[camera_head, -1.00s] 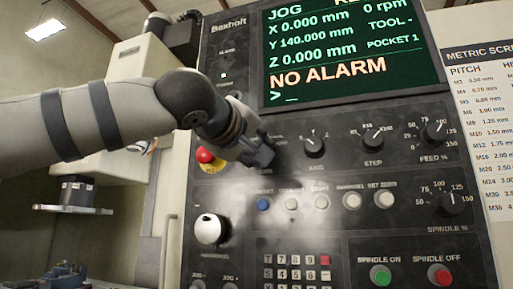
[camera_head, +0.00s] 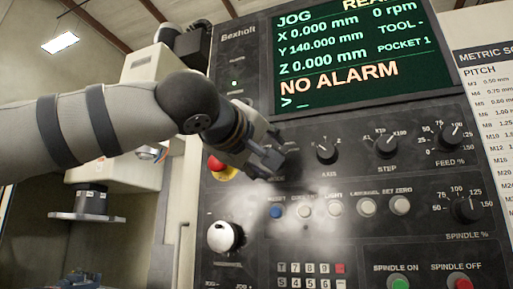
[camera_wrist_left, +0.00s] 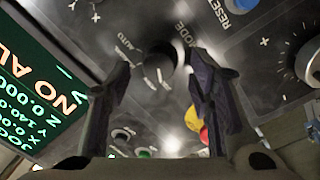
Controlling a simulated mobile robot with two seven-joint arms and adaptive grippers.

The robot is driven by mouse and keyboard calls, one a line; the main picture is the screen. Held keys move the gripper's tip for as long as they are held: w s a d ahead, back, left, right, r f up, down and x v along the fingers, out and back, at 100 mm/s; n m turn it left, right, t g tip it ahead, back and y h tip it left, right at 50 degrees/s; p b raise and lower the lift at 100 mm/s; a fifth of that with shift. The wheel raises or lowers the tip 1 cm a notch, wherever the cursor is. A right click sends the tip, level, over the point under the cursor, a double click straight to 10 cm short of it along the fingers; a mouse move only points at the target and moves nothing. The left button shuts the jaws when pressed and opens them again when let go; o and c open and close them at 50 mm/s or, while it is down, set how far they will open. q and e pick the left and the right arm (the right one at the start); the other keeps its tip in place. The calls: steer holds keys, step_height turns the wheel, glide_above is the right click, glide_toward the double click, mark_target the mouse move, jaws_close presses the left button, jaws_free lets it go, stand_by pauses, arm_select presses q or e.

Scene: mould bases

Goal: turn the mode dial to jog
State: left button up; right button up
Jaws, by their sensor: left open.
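The mode dial (camera_wrist_left: 158,66) is a dark round knob on the control panel, between my left gripper's two fingers in the wrist view. The words MODE and AUTO are readable beside it; its pointer setting is unclear. My left gripper (camera_head: 271,160) is open in front of the dial's spot, which it hides in the head view. The open fingers also show in the wrist view (camera_wrist_left: 162,72), one on each side of the knob; I cannot tell whether they touch it. The screen (camera_head: 355,55) reads JOG at top and NO ALARM below. My right gripper is not in view.
The axis dial (camera_head: 327,151) and step dial (camera_head: 386,145) are right of the gripper. The red emergency stop (camera_head: 216,163) is just left of it. The blue reset button (camera_head: 276,211) is below, and the white handwheel (camera_head: 225,236) is lower left.

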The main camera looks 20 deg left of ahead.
arm_select(q)
steer(key=s+a, duration=0.1)
steer(key=s, duration=0.9)
steer(key=shift+f, duration=0.2)
steer(key=shift+s, duration=0.1)
